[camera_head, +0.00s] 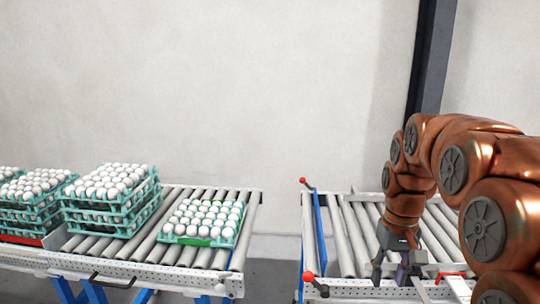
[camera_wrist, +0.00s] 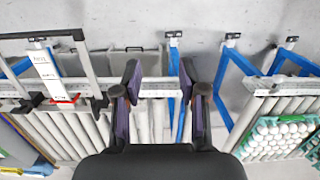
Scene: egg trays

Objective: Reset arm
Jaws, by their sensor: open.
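My arm (camera_head: 455,165) is copper coloured and comes in from the right in the head view, bending down to my gripper (camera_head: 392,280). The gripper points down over the near side of the right roller conveyor (camera_head: 345,235). In the wrist view my gripper (camera_wrist: 160,85) has its two dark purple fingers apart. Nothing is between the fingers except the conveyor edge and floor seen behind them.
The left conveyor (camera_head: 180,250) holds stacked teal egg trays (camera_head: 110,222) and a single tray of white eggs (camera_head: 203,241). A gap separates the conveyors. A red-footed metal frame (camera_head: 450,283) stands close right of the gripper.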

